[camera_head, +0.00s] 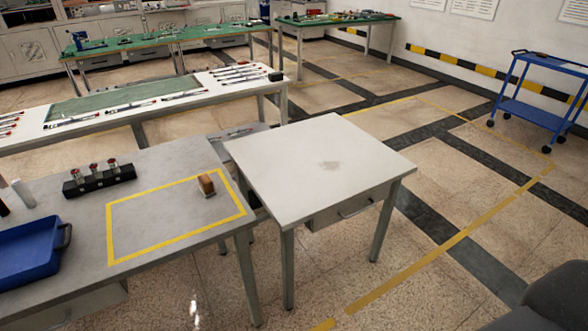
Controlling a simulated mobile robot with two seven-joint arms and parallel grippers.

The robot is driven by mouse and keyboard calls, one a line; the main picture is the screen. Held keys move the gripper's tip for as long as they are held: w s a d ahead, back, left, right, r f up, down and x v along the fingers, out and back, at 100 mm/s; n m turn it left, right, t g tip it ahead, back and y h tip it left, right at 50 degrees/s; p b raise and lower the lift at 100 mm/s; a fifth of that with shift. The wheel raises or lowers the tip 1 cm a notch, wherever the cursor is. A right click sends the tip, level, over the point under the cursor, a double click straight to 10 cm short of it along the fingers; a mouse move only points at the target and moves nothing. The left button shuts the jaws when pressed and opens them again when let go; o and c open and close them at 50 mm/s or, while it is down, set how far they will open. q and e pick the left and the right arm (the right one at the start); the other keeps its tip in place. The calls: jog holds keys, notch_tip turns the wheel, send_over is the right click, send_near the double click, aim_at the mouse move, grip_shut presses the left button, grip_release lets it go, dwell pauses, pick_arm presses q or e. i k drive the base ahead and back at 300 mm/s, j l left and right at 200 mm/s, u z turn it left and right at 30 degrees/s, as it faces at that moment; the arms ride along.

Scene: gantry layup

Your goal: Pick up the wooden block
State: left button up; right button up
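The wooden block (206,185) is small and brown, with a lighter top or side face. It rests on the grey table (150,170) at the left, inside a yellow taped rectangle (112,235), close to its far right corner. Nothing touches the block. Neither of my grippers shows in the head view. A dark rounded shape fills the bottom right corner, and I cannot tell what it is.
A blue tray (25,255) and a black holder (98,181) with several small items stand left on the grey table. A bare white table (310,165) with a drawer adjoins on the right. A blue cart (540,112) stands far right.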

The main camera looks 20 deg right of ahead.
aim_at(207, 186)
jog(key=i+j, duration=0.25)
jog(key=j, duration=0.15)
jog(key=i+j, duration=0.55)
jog(key=j, duration=0.25)
jog(key=z, duration=1.55)
